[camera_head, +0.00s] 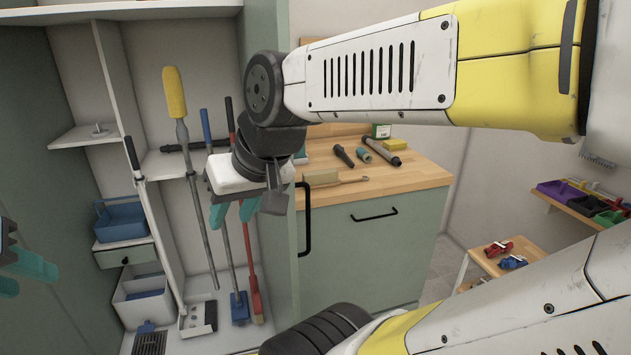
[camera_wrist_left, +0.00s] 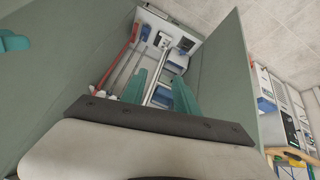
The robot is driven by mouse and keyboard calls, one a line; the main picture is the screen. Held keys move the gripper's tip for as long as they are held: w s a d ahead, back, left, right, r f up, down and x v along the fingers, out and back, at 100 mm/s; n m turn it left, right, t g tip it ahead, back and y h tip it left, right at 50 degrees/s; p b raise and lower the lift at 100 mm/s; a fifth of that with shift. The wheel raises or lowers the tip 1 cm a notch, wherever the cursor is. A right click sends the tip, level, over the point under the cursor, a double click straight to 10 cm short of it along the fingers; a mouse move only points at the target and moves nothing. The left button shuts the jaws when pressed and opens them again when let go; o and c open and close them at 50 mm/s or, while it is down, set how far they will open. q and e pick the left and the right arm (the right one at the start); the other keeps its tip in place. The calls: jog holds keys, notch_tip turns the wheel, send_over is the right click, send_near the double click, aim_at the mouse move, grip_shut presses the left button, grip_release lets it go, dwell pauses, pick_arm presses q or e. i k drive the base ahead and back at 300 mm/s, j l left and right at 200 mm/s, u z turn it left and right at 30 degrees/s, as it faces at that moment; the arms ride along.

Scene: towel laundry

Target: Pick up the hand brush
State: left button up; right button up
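The hand brush (camera_head: 336,179), with a pale block and a thin wooden handle, lies flat on the wooden countertop (camera_head: 420,174) in the head view. My right gripper (camera_head: 232,219) hangs left of the counter, in front of the tall cabinet, with its teal fingers apart and nothing between them. It is clear of the brush. My left gripper (camera_head: 18,277) is at the far left edge of the head view, far from the brush. The left wrist view shows its teal fingers (camera_wrist_left: 160,85) spread and empty. The brush is not seen in that view.
The open cabinet holds a yellow duster (camera_head: 175,92), a red broom (camera_head: 250,262) and a blue bin (camera_head: 120,221). My right arm crosses above the counter.

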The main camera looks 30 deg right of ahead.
aim_at(321, 179)
jog(key=k+l+z, duration=0.1)
jog(key=l, duration=0.6)
jog(key=l+z, duration=0.1)
jog(key=l, duration=0.6)
jog(key=i+l+z, duration=0.1)
jog(key=l+z, duration=0.2)
jog(key=l, duration=0.2)
jog(key=i+l, duration=0.5)
jog(key=l, duration=0.2)
jog(key=i+l, duration=0.25)
jog(key=l, duration=0.15)
